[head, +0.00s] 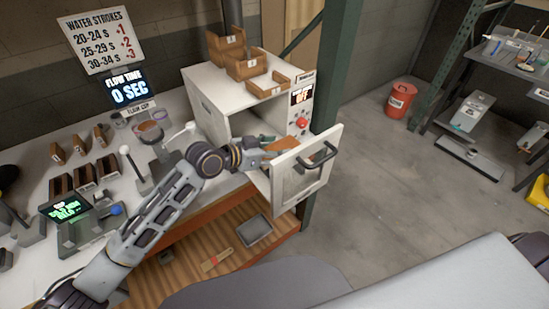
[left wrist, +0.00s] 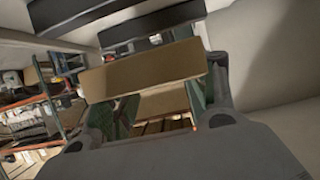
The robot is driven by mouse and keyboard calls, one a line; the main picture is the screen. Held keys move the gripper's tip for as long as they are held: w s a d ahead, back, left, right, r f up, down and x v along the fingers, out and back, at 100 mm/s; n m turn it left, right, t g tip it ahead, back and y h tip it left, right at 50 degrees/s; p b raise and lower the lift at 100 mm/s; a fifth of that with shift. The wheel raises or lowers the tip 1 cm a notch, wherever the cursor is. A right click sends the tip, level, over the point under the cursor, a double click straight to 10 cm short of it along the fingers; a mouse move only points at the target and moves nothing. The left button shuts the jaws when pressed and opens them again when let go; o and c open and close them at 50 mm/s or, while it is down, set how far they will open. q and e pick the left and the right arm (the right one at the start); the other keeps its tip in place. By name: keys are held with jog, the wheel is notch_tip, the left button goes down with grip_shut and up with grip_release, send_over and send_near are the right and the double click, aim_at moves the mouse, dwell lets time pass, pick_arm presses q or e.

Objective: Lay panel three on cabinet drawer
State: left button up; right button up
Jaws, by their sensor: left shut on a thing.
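The white cabinet (head: 203,97) stands at the back end of the bench. Its drawer (head: 284,192) is pulled out, with a dark handle on the front. My left gripper (head: 272,146) is at the open drawer, behind its front. It is shut on a flat orange-brown panel (head: 284,143). In the left wrist view the panel (left wrist: 145,75) lies across the green-padded fingers. Its number cannot be read, and I cannot tell whether it touches the drawer floor. My right gripper is not in view.
Numbered wooden holders (head: 245,65) stand on the cabinet top. A red button (head: 302,123) sits beside the opening, under a display reading OFF. Brown panels in holders (head: 85,176) and a white-knobbed lever (head: 126,151) are on the bench. A green post (head: 336,70) stands right of the cabinet.

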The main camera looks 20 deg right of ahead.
pick_arm(q)
jog(key=shift+f, duration=1.9)
jog(key=o, duration=1)
jog(key=shift+f, duration=0.1)
jog(key=shift+o, duration=0.2)
jog(key=v, duration=1.2)
jog(key=shift+b, duration=0.45)
